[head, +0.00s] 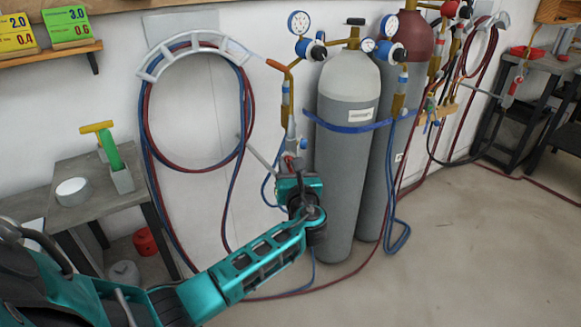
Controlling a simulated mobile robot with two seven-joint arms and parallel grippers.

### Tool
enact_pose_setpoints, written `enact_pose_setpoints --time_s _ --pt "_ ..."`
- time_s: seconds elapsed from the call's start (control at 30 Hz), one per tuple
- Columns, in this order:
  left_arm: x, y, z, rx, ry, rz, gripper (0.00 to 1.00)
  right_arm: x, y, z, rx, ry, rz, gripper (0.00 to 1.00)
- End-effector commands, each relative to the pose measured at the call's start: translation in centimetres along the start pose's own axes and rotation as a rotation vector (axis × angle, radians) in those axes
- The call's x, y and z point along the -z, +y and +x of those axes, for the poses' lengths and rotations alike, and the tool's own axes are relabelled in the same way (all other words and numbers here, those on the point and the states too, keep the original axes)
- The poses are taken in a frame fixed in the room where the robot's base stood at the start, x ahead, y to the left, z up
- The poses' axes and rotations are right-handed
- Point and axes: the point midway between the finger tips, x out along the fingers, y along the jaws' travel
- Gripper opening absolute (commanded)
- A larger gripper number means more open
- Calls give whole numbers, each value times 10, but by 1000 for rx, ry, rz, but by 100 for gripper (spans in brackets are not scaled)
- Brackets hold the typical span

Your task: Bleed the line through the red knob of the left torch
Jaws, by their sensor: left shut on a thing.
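The left torch (286,100) hangs upright on the wall beside the grey cylinder, with a brass neck bent to the left at the top. A small blue knob (303,143) shows on its lower handle. My left gripper (291,163) is at the lower end of this torch, shut at the place of its red knob. The knob is mostly hidden by the gripper, and its turn cannot be seen. My right gripper is not in view.
A grey cylinder (345,180) with gauges stands close right of my gripper, a maroon-topped one (415,35) behind it. Red and blue hoses hang from a wall rack (190,42). A side table (95,212) stands left. Floor at right is clear.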

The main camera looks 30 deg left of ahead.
Motion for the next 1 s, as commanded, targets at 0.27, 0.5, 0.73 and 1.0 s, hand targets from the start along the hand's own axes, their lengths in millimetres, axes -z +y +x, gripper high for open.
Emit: enact_pose_setpoints --time_s 0.27,0.5,0.73,1.0 --pt "0 0 0 1 1 -1 0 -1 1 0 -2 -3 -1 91" --pt "-3 0 -1 2 23 -46 0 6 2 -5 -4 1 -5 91" --pt "-6 0 -1 8 81 -174 0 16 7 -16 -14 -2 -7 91" --pt "-8 1 0 14 163 -361 0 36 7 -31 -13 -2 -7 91"
